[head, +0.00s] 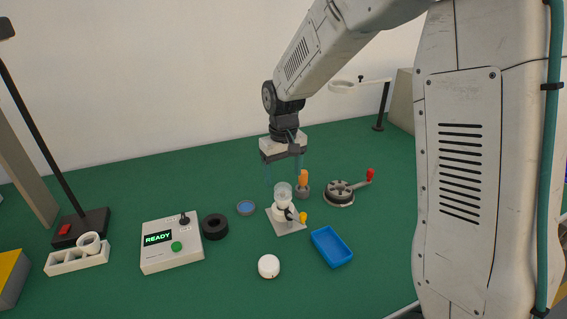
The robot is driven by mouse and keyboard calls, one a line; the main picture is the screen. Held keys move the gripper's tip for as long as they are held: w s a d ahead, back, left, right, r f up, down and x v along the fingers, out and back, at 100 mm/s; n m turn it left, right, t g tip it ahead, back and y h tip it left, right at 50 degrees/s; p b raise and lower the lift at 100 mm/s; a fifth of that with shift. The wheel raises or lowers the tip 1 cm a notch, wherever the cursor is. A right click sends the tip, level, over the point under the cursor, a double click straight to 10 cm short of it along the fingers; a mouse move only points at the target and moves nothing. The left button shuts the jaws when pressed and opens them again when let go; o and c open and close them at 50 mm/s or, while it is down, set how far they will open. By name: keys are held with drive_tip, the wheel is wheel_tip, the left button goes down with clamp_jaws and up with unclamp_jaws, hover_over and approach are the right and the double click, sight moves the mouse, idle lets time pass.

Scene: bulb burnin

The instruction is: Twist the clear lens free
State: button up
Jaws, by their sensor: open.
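The clear lens (284,189) sits on top of a small white fixture (283,205) on a pale square base plate (288,226). A part with a yellow knob (302,217) stands at the right side of the fixture. My gripper (284,172) is open and points down above the lens, with one thin bluish finger to each side. The fingertips are small here, and I cannot tell whether they touch anything. Nothing shows between the fingers higher up.
An orange-handled tool (303,181) stands close right of the lens. Beyond it is a grey turntable (339,192) with a red-knobbed crank. A blue tray (331,246), white round puck (268,266), black ring (215,226), blue-topped disc (246,208) and READY box (171,244) lie around.

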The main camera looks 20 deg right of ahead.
sight(283, 187)
drive_tip(key=shift+f, duration=2.4)
drive_tip(key=c, duration=1)
drive_tip(key=shift+n, duration=2.8)
